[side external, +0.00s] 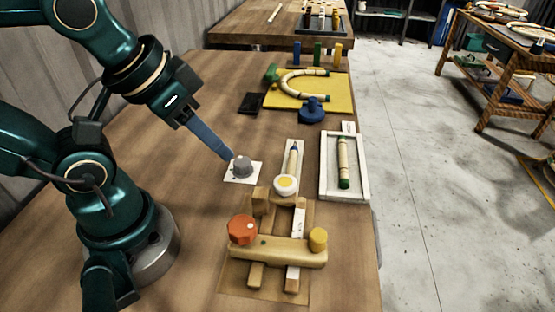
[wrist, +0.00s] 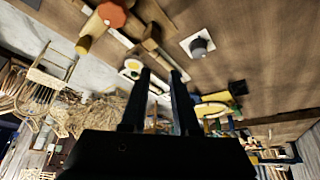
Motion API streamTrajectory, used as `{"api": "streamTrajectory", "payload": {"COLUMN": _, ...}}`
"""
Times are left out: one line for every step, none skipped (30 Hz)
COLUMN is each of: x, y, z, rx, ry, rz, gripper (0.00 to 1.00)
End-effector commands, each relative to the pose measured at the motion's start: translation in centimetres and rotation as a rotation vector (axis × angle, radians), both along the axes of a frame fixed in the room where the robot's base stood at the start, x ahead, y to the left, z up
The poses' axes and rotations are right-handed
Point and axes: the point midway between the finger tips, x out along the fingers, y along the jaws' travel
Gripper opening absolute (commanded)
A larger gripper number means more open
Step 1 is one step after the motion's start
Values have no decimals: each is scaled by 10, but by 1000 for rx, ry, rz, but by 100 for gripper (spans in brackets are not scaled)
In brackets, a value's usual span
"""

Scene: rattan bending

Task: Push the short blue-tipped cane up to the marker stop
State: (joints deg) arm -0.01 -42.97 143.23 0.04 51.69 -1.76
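The short blue-tipped cane (side external: 293,160) lies on a narrow pale board, its blue tip pointing away from the wooden jig. A white disc with a yellow centre (side external: 286,184) covers or meets its near end; it also shows in the wrist view (wrist: 132,64). I cannot tell for sure which part is the marker stop. My gripper (side external: 228,155) slants down to the left of the cane, appearing near a grey knob (side external: 242,167) in the side view. In the wrist view its two fingers (wrist: 161,72) stand apart with nothing held between them. The fingers hide most of the cane there.
The wooden jig (side external: 275,250) with orange and yellow knobs stands in front. A white tray (side external: 324,165) with a green-tipped cane lies to the right, near the table edge. A yellow board (side external: 340,103) with a curved cane and a blue knob (side external: 312,112) are behind.

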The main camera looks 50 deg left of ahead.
Motion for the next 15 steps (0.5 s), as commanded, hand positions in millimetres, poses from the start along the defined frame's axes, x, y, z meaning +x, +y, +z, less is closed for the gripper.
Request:
{"api": "streamTrajectory", "payload": {"x": 1, "y": 1, "z": 3, "rx": -11, "ry": -7, "rz": 29, "gripper": 6}}
{"api": "streamTrajectory", "payload": {"x": 5, "y": 2, "z": 9, "rx": -19, "ry": -25, "rz": 54, "gripper": 0}}
{"api": "streamTrajectory", "payload": {"x": 10, "y": 4, "z": 16, "rx": -28, "ry": -44, "rz": 84, "gripper": 0}}
{"api": "streamTrajectory", "payload": {"x": 15, "y": 5, "z": 22, "rx": -36, "ry": -53, "rz": 108, "gripper": 0}}
{"api": "streamTrajectory", "payload": {"x": 20, "y": 6, "z": 27, "rx": -44, "ry": -57, "rz": 133, "gripper": 0}}
{"api": "streamTrajectory", "payload": {"x": 28, "y": 9, "z": 34, "rx": -52, "ry": -63, "rz": 167, "gripper": 0}}
{"api": "streamTrajectory", "payload": {"x": 35, "y": 11, "z": 39, "rx": -58, "ry": -66, "rz": 194, "gripper": 0}}
{"api": "streamTrajectory", "payload": {"x": 42, "y": 13, "z": 44, "rx": -65, "ry": -69, "rz": 222, "gripper": 0}}
{"api": "streamTrajectory", "payload": {"x": 51, "y": 15, "z": 49, "rx": -72, "ry": -69, "rz": 257, "gripper": 0}}
{"api": "streamTrajectory", "payload": {"x": 58, "y": 18, "z": 53, "rx": -77, "ry": -69, "rz": 283, "gripper": 0}}
{"api": "streamTrajectory", "payload": {"x": 66, "y": 20, "z": 56, "rx": -83, "ry": -69, "rz": 309, "gripper": 0}}
{"api": "streamTrajectory", "payload": {"x": 76, "y": 23, "z": 59, "rx": -89, "ry": -67, "rz": 344, "gripper": 0}}
{"api": "streamTrajectory", "payload": {"x": 84, "y": 25, "z": 61, "rx": -94, "ry": -66, "rz": 369, "gripper": 0}}
{"api": "streamTrajectory", "payload": {"x": 93, "y": 28, "z": 63, "rx": -96, "ry": -63, "rz": 395, "gripper": 0}}
{"api": "streamTrajectory", "payload": {"x": 104, "y": 32, "z": 64, "rx": -101, "ry": -60, "rz": 430, "gripper": 0}}
